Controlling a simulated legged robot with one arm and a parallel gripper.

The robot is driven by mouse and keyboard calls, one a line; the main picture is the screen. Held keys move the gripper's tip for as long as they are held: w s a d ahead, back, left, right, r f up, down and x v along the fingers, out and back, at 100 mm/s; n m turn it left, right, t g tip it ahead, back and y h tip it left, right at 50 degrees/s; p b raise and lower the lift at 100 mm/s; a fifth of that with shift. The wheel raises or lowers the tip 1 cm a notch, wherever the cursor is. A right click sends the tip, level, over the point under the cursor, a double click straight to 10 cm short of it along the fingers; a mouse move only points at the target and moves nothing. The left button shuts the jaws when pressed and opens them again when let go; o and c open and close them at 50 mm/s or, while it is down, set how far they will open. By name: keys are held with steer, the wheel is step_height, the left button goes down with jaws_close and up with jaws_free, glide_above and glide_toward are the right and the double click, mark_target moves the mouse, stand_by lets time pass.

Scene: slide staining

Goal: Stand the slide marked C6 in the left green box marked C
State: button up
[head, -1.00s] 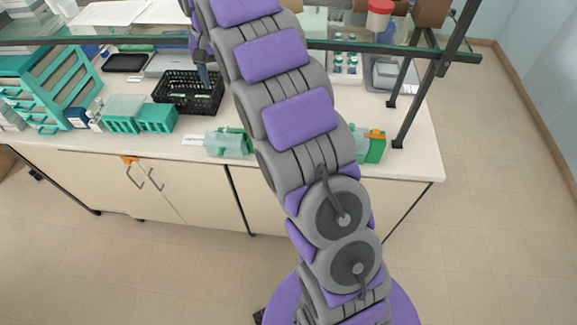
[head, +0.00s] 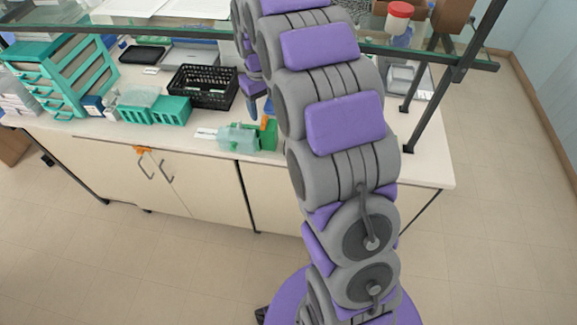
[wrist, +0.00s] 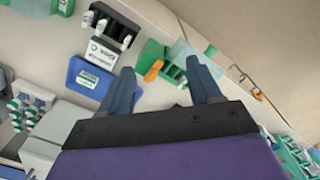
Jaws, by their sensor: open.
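My gripper (wrist: 163,88) is open in the wrist view, with nothing seen between its fingertips. It hangs over the bench, facing a green rack with an orange piece (wrist: 152,70). In the head view a finger of it shows right of the black basket (head: 216,103), above the green-and-orange rack (head: 268,132). Two green boxes stand side by side at the left, a left one (head: 134,114) and a right one (head: 172,111). Their letters cannot be read. I cannot pick out the slide marked C6 in either view.
A green box with a pale clear cover (head: 238,138) lies near the front edge. A teal drawer rack (head: 65,75) stands at the left. A glass shelf (head: 200,31) crosses above the bench.

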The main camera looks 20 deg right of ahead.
steer(key=s+f+n, duration=0.9)
steer(key=s+f, duration=0.2)
steer(key=s, duration=0.3)
steer(key=shift+d, duration=0.35)
steer(key=s+a+r+m, duration=0.2)
steer(key=s+r, duration=0.3)
steer(key=s, duration=0.3)
steer(key=s+a+r+m+g, duration=0.1)
steer(key=s+r+m, duration=0.3)
steer(key=s, duration=0.4)
steer(key=s+a+r+m, duration=0.3)
steer(key=s+r+m, duration=0.2)
steer(key=s, duration=0.4)
steer(key=shift+a+r+g, duration=0.15)
steer(key=shift+r+g, duration=0.2)
steer(key=shift+g, duration=0.05)
steer(key=shift+c, duration=0.3)
